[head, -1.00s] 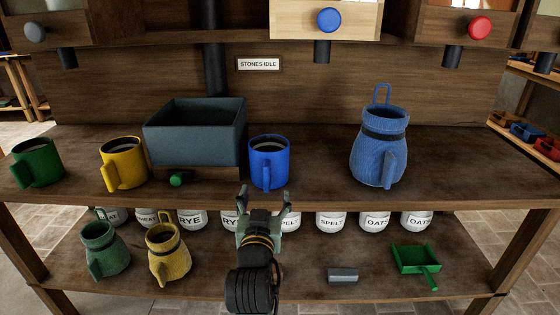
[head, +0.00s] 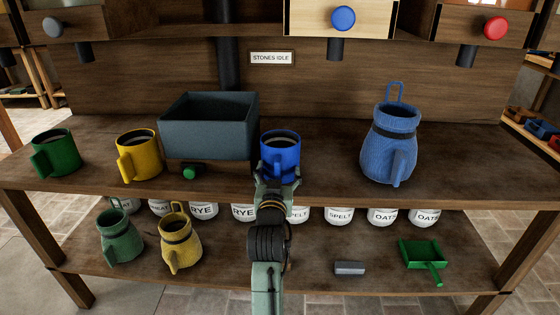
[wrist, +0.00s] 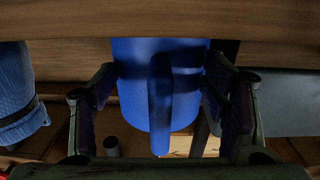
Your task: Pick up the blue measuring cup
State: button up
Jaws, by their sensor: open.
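The blue measuring cup (head: 280,147) stands upright on the upper shelf, to the right of a dark grey bin. My gripper (head: 277,178) is open at the cup's front, and its fingers overlap the cup's lower part in the head view. In the wrist view the cup (wrist: 188,95) is upside down, with its handle facing the camera. It lies between the two open fingers of my gripper (wrist: 160,105), one on each side. I cannot tell whether the fingers touch it.
The dark grey bin (head: 208,130) stands close on the cup's left. A yellow cup (head: 139,155) and a green cup (head: 56,153) stand farther left. A blue jug (head: 390,145) stands to the right, with bare shelf (head: 325,160) between. Drawers hang above.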

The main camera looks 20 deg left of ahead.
grip_shut()
dwell(0.8)
dwell(0.4)
